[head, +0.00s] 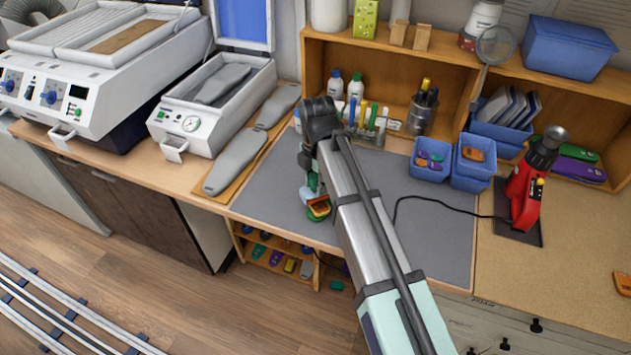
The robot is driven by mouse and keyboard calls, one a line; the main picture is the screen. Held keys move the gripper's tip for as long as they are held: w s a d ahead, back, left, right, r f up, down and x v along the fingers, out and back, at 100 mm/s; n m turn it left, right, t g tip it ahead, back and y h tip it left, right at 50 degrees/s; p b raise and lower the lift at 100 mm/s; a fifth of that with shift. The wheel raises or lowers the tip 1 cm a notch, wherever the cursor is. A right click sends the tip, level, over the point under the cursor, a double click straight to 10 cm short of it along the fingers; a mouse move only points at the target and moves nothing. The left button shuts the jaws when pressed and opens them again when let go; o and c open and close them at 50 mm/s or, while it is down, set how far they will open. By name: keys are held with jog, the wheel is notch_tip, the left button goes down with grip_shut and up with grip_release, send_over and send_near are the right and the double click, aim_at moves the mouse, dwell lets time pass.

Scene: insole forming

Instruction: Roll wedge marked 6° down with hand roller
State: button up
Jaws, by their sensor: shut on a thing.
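My arm reaches over the grey mat (265,187) on the bench, and its dark joint is at the mat's back edge. My gripper's fingers are hidden behind my arm, so neither they nor what they hold shows. A small stacked piece (318,210) in orange, yellow and green shows beside the arm, near the mat's front edge. A dark green part (312,184) shows just above it, partly covered by the arm. I cannot tell which of these is the wedge or the roller, and no 6° marking is readable.
Grey insole shapes (236,162) lie on a board left of the mat. Blue bins (430,163) with coloured pieces stand behind it. A red tool (527,190) on a dark pad stands right, its cable crossing the mat.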

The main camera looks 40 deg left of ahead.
jog(key=shift+f, duration=0.45)
dwell(0.4)
